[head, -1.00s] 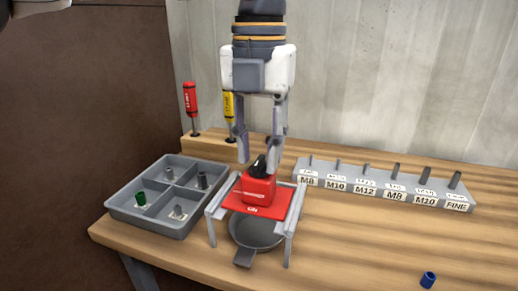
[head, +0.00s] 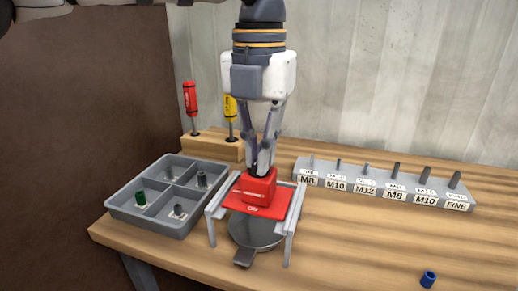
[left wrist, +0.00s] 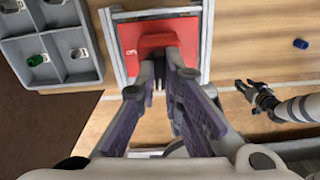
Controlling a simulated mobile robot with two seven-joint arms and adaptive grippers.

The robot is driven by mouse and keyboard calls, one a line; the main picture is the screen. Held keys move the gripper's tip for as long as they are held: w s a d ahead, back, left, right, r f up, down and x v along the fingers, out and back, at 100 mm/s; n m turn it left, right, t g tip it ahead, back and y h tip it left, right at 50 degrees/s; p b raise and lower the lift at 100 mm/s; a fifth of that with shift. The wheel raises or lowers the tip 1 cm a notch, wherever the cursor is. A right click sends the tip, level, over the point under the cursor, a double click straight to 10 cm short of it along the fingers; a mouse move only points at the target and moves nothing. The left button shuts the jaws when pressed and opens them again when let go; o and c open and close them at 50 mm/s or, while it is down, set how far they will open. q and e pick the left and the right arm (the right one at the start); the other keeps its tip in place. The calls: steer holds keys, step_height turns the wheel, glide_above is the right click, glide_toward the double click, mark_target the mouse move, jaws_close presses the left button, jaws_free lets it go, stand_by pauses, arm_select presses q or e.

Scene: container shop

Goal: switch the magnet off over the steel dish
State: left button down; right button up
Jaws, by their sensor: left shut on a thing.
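The red magnet block (head: 258,187) sits on a red plate (head: 282,203) held by a grey stand; the block also shows in the left wrist view (left wrist: 150,42). My left gripper (head: 264,166) is above the block, shut on its small black lever, which the fingertips mostly hide. The left fingers also show in the left wrist view (left wrist: 160,82). The round grey steel dish (head: 256,233) stands on the table beneath the plate, partly hidden by it. My right gripper (left wrist: 256,98) hangs off to the right in the left wrist view, too small to judge its fingers.
A grey four-compartment tray (head: 160,222) with small parts is left of the stand. A wooden block (head: 212,147) holds red and yellow screwdrivers behind. A labelled rack (head: 385,190) of pins is at right. A blue cylinder (head: 428,279) lies near the front right.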

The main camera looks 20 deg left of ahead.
arm_select(q)
steer(key=m, duration=0.8)
steer(key=shift+m, duration=0.4)
steer(key=m, duration=0.4)
steer(key=shift+m, duration=2)
steer(key=c, duration=1.7)
jaws_free()
step_height(320, 180, up, 12)
